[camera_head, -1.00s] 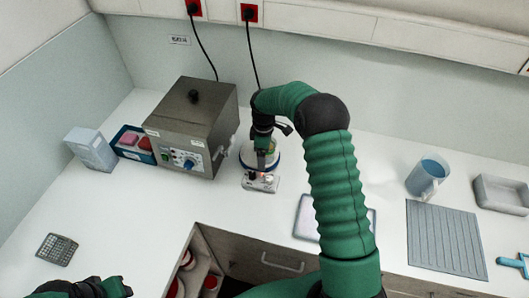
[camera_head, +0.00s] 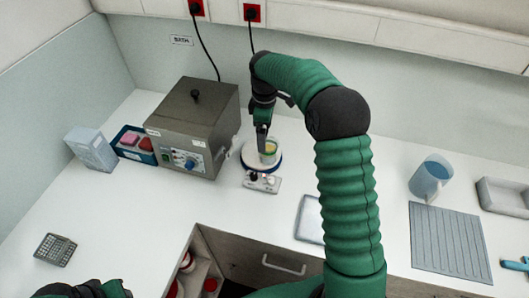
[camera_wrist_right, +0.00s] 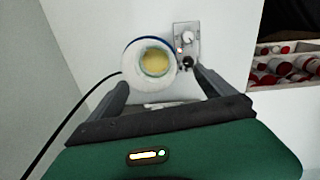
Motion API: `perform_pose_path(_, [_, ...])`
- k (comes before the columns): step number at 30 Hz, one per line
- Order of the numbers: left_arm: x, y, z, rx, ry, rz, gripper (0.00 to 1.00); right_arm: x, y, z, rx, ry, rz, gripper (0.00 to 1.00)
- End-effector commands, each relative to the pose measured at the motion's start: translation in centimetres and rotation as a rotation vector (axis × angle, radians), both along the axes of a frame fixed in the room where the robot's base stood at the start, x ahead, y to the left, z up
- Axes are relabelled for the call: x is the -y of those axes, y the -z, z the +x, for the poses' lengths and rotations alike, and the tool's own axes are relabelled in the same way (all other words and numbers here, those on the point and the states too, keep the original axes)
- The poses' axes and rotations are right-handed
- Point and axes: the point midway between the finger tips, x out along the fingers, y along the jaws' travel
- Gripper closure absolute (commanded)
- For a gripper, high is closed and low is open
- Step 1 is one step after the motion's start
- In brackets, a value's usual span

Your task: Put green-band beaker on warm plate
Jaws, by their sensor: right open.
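The green-band beaker (camera_head: 269,148), with pale yellow contents, stands upright on the round white warm plate (camera_head: 249,160) with a dark blue rim. The plate's small control box (camera_head: 261,183) is at its front. In the right wrist view, the beaker (camera_wrist_right: 155,62) is seen from above inside the plate's white disc (camera_wrist_right: 133,72). My right gripper (camera_head: 262,146) is open, above and just left of the beaker in the head view; its fingers (camera_wrist_right: 160,80) appear apart and empty. My left gripper (camera_head: 105,290) is partly cut off at the bottom left; its jaws are unclear.
A grey metal bath (camera_head: 190,130) stands left of the plate, with a blue tray (camera_head: 133,157) and box (camera_head: 91,149) beyond. A blue jug (camera_head: 430,179), ribbed mat (camera_head: 448,243) and grey tray (camera_head: 505,196) are at the right. An open drawer of bottles (camera_wrist_right: 287,64) lies below the counter.

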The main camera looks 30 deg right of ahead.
Motion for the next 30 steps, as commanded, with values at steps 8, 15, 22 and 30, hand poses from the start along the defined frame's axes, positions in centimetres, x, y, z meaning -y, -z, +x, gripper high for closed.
perform_pose_path(8, [0.0,0.0,0.0,0.0,0.0,0.0,0.64,-8.1,0.9,-5.4,0.074,0.234,-0.007,0.06])
perform_pose_path(15, [0.0,0.0,0.0,0.0,0.0,0.0,0.64,-13.9,3.1,-14.9,0.171,0.579,0.055,0.06])
perform_pose_path(22, [0.0,0.0,0.0,0.0,0.0,0.0,0.64,-15.8,4.8,-20.8,0.209,0.79,0.115,0.06])
perform_pose_path(30, [0.0,0.0,0.0,0.0,0.0,0.0,0.64,-15.9,5.0,-21.3,0.21,0.809,0.119,0.06])
